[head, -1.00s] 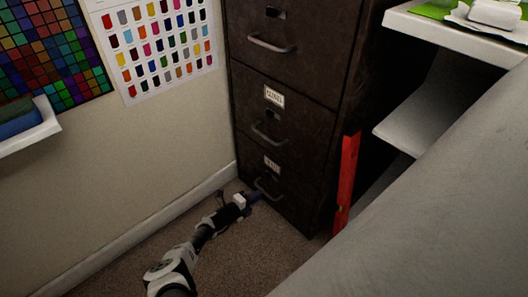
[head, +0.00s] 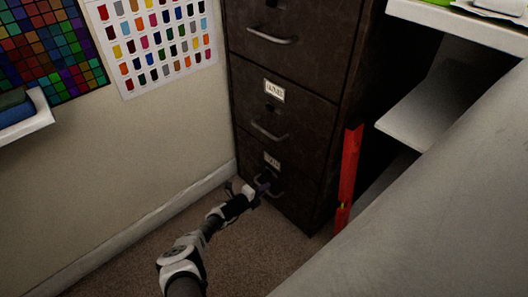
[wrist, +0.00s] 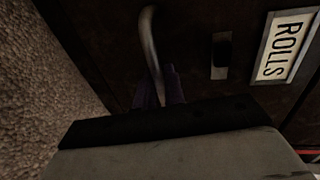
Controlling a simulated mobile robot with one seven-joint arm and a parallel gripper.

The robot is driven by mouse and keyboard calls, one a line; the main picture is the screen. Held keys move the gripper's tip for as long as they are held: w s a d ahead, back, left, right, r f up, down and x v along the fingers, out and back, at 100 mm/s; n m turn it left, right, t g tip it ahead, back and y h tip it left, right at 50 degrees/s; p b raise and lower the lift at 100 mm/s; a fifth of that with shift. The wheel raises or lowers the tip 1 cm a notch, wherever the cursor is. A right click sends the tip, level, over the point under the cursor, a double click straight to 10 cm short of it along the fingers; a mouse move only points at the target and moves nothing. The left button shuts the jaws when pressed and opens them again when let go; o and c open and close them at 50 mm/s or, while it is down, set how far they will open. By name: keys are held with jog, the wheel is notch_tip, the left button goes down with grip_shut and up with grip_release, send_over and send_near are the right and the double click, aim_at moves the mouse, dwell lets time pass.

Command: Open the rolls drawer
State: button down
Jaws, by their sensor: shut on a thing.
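The rolls drawer (head: 290,203) is the bottom drawer of a dark brown filing cabinet, and its front looks flush with the cabinet. Its label (wrist: 286,47) reads "ROLLS" in the wrist view, and a dark latch piece (wrist: 221,55) sits beside the label. The curved metal handle (wrist: 149,40) runs down between my fingers. My gripper (wrist: 160,88) has its purple fingers shut on the handle. In the head view my gripper (head: 262,188) is at the bottom drawer's handle, low near the floor. The fingertips are dark and partly hidden.
Two drawers with handles (head: 270,132) are above, one with a label (head: 274,91). A red upright strip (head: 350,168) stands at the cabinet's right side. White shelves (head: 418,122) are at the right. A wall with a baseboard (head: 160,227) is at the left. Carpet (head: 240,262) in front is clear.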

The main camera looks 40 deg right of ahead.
jog(key=f+p+v, duration=0.2)
jog(key=p+v, duration=0.2)
jog(key=v, duration=0.9)
jog(key=a+f+p+v, duration=0.1)
jog(key=f+p+v, duration=0.2)
jog(key=v, duration=1)
jog(key=shift+a+p, duration=0.25)
jog(key=shift+p, duration=0.1)
jog(key=shift+f, duration=0.15)
jog(key=c, duration=1.6)
grip_release()
jog(key=p+v, duration=0.1)
jog(key=v, duration=1.3)
jog(key=shift+w+p, duration=0.1)
jog(key=shift+p, duration=0.25)
